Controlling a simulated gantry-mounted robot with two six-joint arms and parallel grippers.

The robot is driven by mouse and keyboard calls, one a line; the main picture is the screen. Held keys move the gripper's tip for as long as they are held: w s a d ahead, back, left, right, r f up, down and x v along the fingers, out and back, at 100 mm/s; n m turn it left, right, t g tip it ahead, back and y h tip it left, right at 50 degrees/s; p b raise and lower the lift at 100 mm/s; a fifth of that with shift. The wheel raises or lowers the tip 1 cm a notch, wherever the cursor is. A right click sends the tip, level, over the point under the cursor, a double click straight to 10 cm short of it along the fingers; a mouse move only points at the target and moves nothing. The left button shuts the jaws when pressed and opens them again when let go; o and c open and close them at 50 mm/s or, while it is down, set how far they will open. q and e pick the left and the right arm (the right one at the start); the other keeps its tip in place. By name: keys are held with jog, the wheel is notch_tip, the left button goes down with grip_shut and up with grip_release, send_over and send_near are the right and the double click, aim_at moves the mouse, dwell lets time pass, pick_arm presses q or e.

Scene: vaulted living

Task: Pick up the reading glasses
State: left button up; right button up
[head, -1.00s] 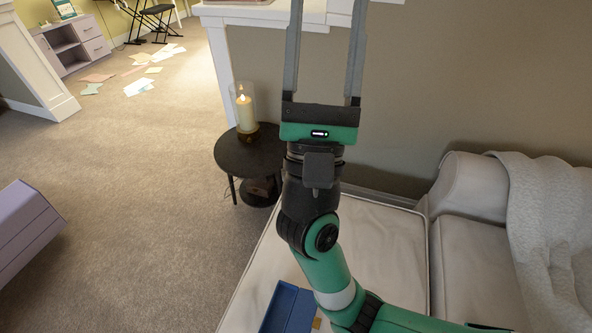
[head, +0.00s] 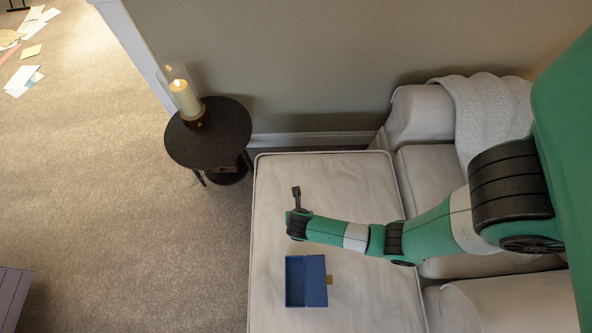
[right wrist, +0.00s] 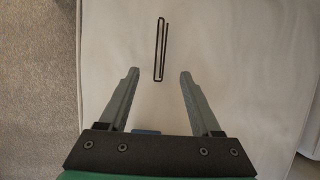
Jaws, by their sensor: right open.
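The reading glasses (right wrist: 161,50) show in the right wrist view as a thin, dark, folded frame lying lengthwise on pale cushion fabric. My right gripper (right wrist: 159,74) is open and empty. Its fingertips are either side of the near end of the glasses in the picture; I cannot tell how high above them they are. I cannot make out the glasses there. My left gripper is not in view.
A blue box (head: 294,281) lies on the seat near my right wrist; a blue edge (right wrist: 147,132) shows between my fingers. A round dark side table (head: 228,134) holds a lit candle (head: 185,98) in glass. Carpet lies left.

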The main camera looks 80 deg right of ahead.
jog(key=b+x, duration=0.3)
jog(key=x, duration=0.2)
jog(key=shift+s+d+f, duration=0.15)
jog(key=shift+f, duration=0.15)
jog(key=shift+d, duration=0.1)
jog(key=shift+w+d+f+b, duration=0.2)
jog(key=shift+w+f+b, duration=0.1)
jog(key=shift+b, duration=0.25)
jog(key=b+x, duration=0.4)
jog(key=shift+d+f, duration=0.1)
jog(key=shift+d, duration=0.2)
grip_shut()
